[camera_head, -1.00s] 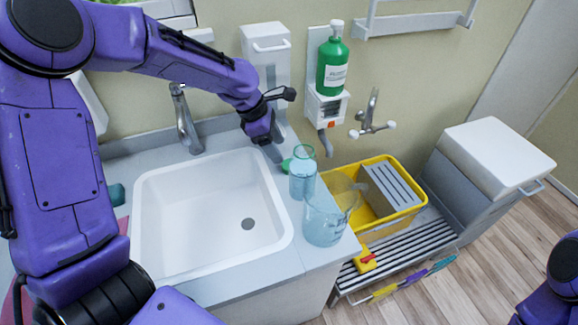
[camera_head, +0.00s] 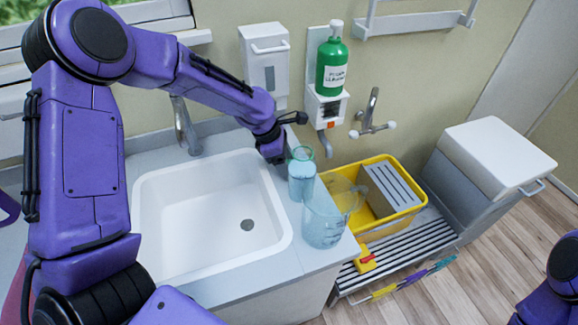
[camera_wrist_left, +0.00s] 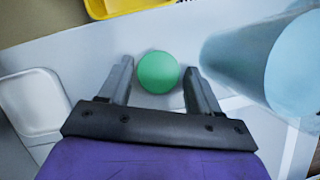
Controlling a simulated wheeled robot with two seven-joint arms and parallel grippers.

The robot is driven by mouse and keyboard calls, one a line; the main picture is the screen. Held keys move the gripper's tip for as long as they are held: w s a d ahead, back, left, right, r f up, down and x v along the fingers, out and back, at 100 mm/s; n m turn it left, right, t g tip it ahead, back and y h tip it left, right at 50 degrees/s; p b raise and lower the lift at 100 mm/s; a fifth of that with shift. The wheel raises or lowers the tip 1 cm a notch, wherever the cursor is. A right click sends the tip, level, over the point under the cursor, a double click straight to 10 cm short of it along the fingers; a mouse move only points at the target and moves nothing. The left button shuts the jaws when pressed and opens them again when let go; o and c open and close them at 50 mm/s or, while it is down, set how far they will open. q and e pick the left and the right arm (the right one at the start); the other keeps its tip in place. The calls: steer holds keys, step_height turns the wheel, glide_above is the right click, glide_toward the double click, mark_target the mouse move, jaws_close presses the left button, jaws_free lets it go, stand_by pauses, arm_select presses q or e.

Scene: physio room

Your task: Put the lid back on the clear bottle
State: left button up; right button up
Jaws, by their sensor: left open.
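The green round lid (camera_wrist_left: 158,72) lies flat on the counter in the left wrist view, between the two fingers of my left gripper (camera_wrist_left: 160,68), with a gap on each side. My left gripper is open. In the head view, my left gripper (camera_head: 275,156) is low over the counter by the sink's back right corner, and the lid is hidden there. The clear bottle (camera_head: 301,178), with bluish contents and a green rim, stands upright and uncovered just right of the gripper. My right gripper is out of view.
A clear jug (camera_head: 325,222) stands on the counter in front of the bottle. The white sink (camera_head: 210,215) is to the left. A yellow tub (camera_head: 395,215) sits to the right on a slatted rack. A wall dispenser (camera_head: 265,65) and a green pump bottle (camera_head: 332,65) are behind.

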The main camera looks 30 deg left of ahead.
arm_select(q)
steer(key=shift+w, duration=0.1)
steer(key=shift+c, duration=0.3)
steer(key=c, duration=0.7)
step_height(320, 180, up, 28)
steer(key=shift+p, duration=0.9)
